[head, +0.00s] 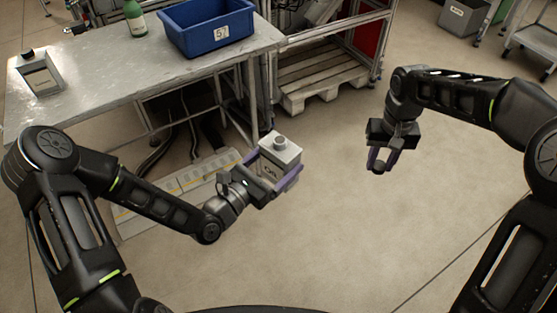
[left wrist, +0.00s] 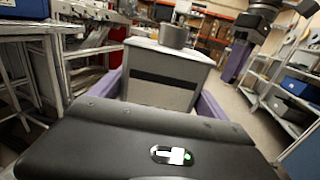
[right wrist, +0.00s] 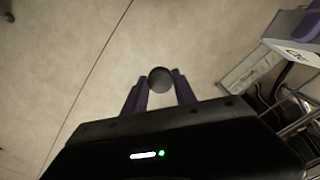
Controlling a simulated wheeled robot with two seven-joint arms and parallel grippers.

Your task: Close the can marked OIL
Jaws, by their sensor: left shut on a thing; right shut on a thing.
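A light grey can (head: 281,158) with a short round neck on top is held upright by my left gripper (head: 277,172), its purple fingers shut on both sides. Its front label starts with an O; the rest is hard to read. The can also fills the middle of the left wrist view (left wrist: 165,75). My right gripper (head: 382,160) hangs in the air to the right of the can, apart from it, pointing down. In the right wrist view its fingers are shut on a round dark cap (right wrist: 160,80). The can's corner shows there at top right (right wrist: 297,52).
A metal table (head: 110,80) at upper left bears another labelled can with a dark cap (head: 38,73), a green bottle (head: 136,18) and a blue bin (head: 208,28). A wooden pallet (head: 322,82) lies behind. The air between my grippers is clear.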

